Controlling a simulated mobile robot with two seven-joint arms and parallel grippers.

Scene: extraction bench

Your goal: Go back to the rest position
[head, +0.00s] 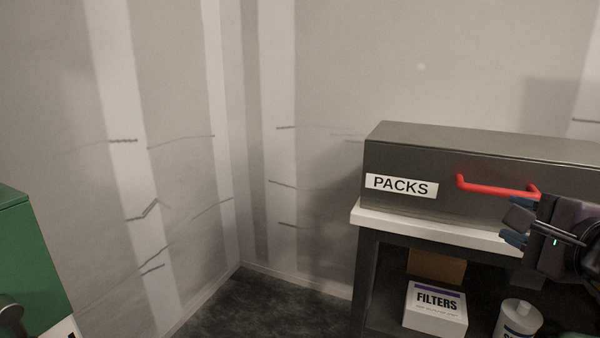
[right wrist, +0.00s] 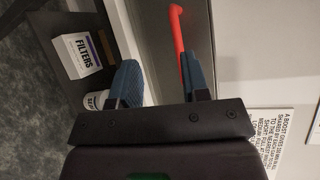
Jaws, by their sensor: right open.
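My right gripper (head: 514,226) is at the right of the head view, in front of the grey PACKS box (head: 400,158), near the right end of its red handle (head: 497,186). In the right wrist view its two blue fingers (right wrist: 163,82) stand apart with nothing held between them. The red handle (right wrist: 180,40) appears just beyond one fingertip there; I cannot tell whether they touch. The PACKS box looks closed. My left gripper is not in view.
The box sits on a white-topped bench (head: 358,214). A green cabinet (head: 30,260) stands at left. The dark floor (head: 255,305) between is clear.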

